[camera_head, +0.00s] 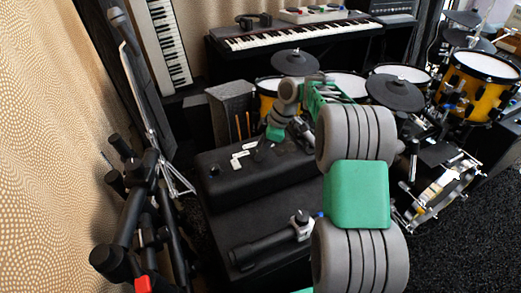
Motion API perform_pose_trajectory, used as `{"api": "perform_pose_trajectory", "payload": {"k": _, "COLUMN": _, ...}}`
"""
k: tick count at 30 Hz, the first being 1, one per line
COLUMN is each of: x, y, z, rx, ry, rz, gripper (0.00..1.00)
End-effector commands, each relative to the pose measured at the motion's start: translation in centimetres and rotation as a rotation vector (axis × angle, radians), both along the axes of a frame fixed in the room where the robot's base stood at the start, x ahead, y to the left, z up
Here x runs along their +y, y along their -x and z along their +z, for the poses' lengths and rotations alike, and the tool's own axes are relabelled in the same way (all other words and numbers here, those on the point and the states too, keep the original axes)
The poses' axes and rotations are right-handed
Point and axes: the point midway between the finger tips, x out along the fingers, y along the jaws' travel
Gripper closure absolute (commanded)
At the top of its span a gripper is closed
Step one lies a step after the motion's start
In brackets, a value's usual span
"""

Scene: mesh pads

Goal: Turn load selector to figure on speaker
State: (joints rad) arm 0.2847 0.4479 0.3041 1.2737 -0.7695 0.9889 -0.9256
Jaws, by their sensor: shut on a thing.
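My gripper (263,147) is at the end of my grey and green arm, low over the back of a long black box (225,180), which looks like the speaker unit. It is shut on a small part there that appears to be the load selector, but the jaws hide it at this size. Small white pieces (240,158) show on the box just left of the gripper. The selector's figures and pointer cannot be read.
A grey speaker-like box (232,112) and a keyboard (300,32) stand behind. Yellow drums (484,82) and dark cymbal pads (394,92) crowd the right. Black stands (140,215) fill the left by the patterned curtain (45,130). Dark carpet (455,260) is open at bottom right.

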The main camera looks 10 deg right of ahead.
Motion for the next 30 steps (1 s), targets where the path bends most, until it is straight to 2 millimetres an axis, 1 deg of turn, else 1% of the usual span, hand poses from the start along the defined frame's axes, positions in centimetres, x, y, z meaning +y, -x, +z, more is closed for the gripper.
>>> {"api": "perform_pose_trajectory", "payload": {"k": 1, "x": 0.0, "y": 0.0, "z": 0.01, "rx": 0.0, "ry": 0.0, "rz": 0.0, "gripper": 0.88}}
{"api": "perform_pose_trajectory", "payload": {"k": 5, "x": 0.0, "y": 0.0, "z": 0.01, "rx": 0.0, "ry": 0.0, "rz": 0.0, "gripper": 0.99}}
{"api": "perform_pose_trajectory", "payload": {"k": 6, "x": 0.0, "y": 0.0, "z": 0.01, "rx": 0.0, "ry": 0.0, "rz": 0.0, "gripper": 1.0}}
{"api": "perform_pose_trajectory", "payload": {"k": 14, "x": 0.0, "y": 0.02, "z": 0.01, "rx": 0.0, "ry": 0.0, "rz": -0.003, "gripper": 1.0}}
{"api": "perform_pose_trajectory", "payload": {"k": 20, "x": 0.04, "y": 0.03, "z": 0.06, "rx": -0.002, "ry": -0.001, "rz": -0.044, "gripper": 1.0}}
{"api": "perform_pose_trajectory", "payload": {"k": 26, "x": 0.12, "y": 0.16, "z": 0.03, "rx": 0.0, "ry": 0.0, "rz": -0.148, "gripper": 1.0}}
{"api": "perform_pose_trajectory", "payload": {"k": 30, "x": 0.15, "y": 0.24, "z": 0.1, "rx": -0.001, "ry": 0.0, "rz": -0.259, "gripper": 1.0}}
